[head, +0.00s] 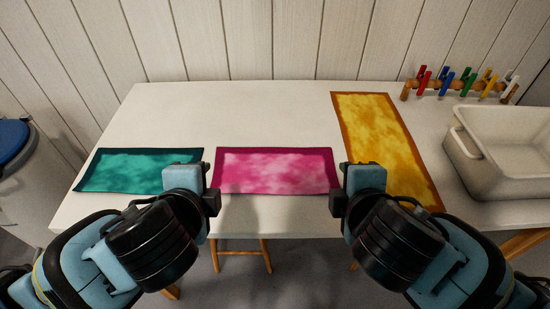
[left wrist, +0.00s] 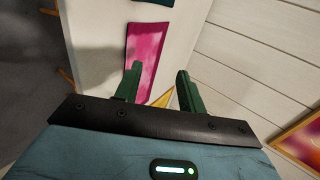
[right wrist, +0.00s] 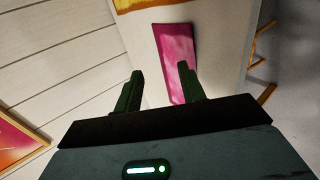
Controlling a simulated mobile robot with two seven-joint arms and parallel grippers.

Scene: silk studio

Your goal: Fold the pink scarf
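The pink scarf (head: 276,170) lies flat as a wide rectangle with a darker magenta border, at the middle of the table's front part. It also shows in the left wrist view (left wrist: 146,45) and the right wrist view (right wrist: 176,55). My left gripper (head: 208,184) is at the scarf's left end, and my right gripper (head: 341,187) is at its right end. In the wrist views the left fingers (left wrist: 158,88) and right fingers (right wrist: 162,90) stand apart with nothing held between them. I cannot tell whether either gripper touches the scarf.
A teal scarf (head: 135,171) lies left of the pink one, and a long yellow scarf (head: 375,130) lies to the right. A pale basin (head: 510,150) and a rack of coloured pegs (head: 462,84) are at the right. The white table (head: 240,112) is clear behind the pink scarf.

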